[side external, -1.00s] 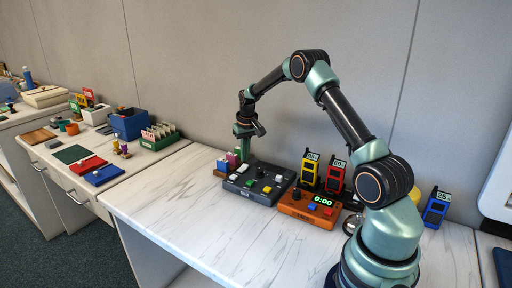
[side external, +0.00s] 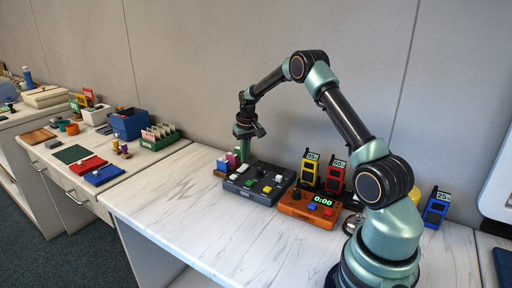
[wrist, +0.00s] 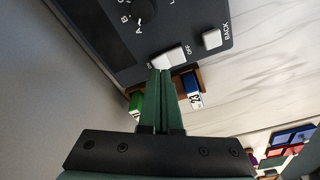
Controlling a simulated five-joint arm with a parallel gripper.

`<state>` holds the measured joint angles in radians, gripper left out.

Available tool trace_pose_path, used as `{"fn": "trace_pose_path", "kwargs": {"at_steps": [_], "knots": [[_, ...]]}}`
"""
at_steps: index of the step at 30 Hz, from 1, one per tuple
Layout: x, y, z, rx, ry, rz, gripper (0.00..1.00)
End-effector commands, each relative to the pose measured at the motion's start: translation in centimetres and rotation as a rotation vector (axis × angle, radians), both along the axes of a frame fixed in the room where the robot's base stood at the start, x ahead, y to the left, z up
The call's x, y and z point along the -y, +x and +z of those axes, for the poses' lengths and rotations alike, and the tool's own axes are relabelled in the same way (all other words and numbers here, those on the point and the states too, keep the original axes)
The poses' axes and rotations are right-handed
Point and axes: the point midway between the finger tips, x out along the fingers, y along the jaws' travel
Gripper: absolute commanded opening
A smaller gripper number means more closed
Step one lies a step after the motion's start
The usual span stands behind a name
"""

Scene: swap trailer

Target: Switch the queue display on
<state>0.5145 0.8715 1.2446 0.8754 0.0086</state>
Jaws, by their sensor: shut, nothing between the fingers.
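A dark control box (side external: 262,184) stands on the marbled counter by the wall, with several coloured and white buttons on top. In the wrist view the box (wrist: 88,32) shows a round dial (wrist: 146,8) with letters A and B, a white rocker switch (wrist: 170,56) with OFF printed at its right end, and a white button (wrist: 212,38) marked BACK. My gripper (wrist: 166,74) is shut and empty. Its fingertips are right at the near edge of the rocker; I cannot tell whether they touch. In the side view my gripper (side external: 243,160) is at the box's far left end. I cannot identify a queue display.
An orange unit (side external: 308,207) reading 0:00 stands right of the box, with yellow (side external: 309,172), red (side external: 335,177) and blue (side external: 435,210) handsets nearby. A rack with a blue card (wrist: 192,88) numbered 23 is beside my fingers. The counter front (side external: 200,215) is clear.

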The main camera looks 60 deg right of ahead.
Motion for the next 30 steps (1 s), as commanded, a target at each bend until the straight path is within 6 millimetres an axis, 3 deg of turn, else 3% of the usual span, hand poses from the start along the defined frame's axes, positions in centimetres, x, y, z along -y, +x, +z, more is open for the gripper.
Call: {"fn": "trace_pose_path", "kwargs": {"at_steps": [30], "knots": [[0.0, 0.0, -1.4, 0.0, 0.0, 0.0, 0.0]]}}
